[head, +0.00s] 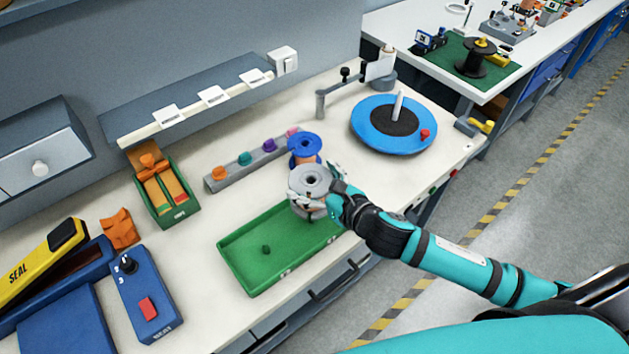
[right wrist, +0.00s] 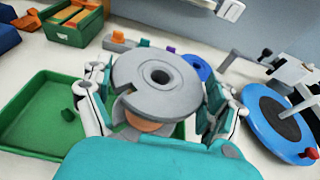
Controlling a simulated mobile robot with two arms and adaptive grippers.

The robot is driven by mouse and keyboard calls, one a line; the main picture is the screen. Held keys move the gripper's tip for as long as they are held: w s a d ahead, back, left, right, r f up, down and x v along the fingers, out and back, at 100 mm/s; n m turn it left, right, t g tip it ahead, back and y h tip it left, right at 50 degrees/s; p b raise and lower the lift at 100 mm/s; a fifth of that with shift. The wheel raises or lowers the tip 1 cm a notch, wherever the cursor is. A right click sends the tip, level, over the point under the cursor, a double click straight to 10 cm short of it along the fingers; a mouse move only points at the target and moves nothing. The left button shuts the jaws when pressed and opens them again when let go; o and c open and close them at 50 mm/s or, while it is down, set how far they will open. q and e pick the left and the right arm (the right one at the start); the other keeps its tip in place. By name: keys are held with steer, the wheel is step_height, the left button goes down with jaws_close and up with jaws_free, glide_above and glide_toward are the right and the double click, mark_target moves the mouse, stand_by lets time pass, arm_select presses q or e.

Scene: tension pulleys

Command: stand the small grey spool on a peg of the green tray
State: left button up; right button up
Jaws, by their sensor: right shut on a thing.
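The small grey spool (head: 311,179) is held by my right gripper (head: 322,203) over the right end of the green tray (head: 236,275). Its round flange with a centre hole faces up. In the right wrist view the spool (right wrist: 158,78) sits between the two fingers of the gripper, with a copper-coloured band showing below its flange. The tray also shows in that view (right wrist: 30,122). One short green peg (head: 266,250) stands bare in the left part of the tray. The spool hides the tray's right end, so I cannot tell whether it touches anything there. My left gripper is out of view.
A blue spool (head: 304,145) stands just behind the grey one. A grey rail (head: 228,177) with coloured pieces lies behind the tray. A blue turntable (head: 372,138) is at the right, and a blue control box (head: 148,300) at the left. Bare table lies left of the tray.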

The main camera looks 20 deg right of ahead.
steer(key=shift+f+b, duration=0.75)
steer(key=shift+f, duration=0.6)
stand_by(0.3)
steer(key=shift+f, duration=0.25)
steer(key=shift+f+b, duration=0.65)
steer(key=shift+f, duration=0.6)
steer(key=shift+p, duration=0.3)
steer(key=shift+f, duration=0.25)
stand_by(0.5)
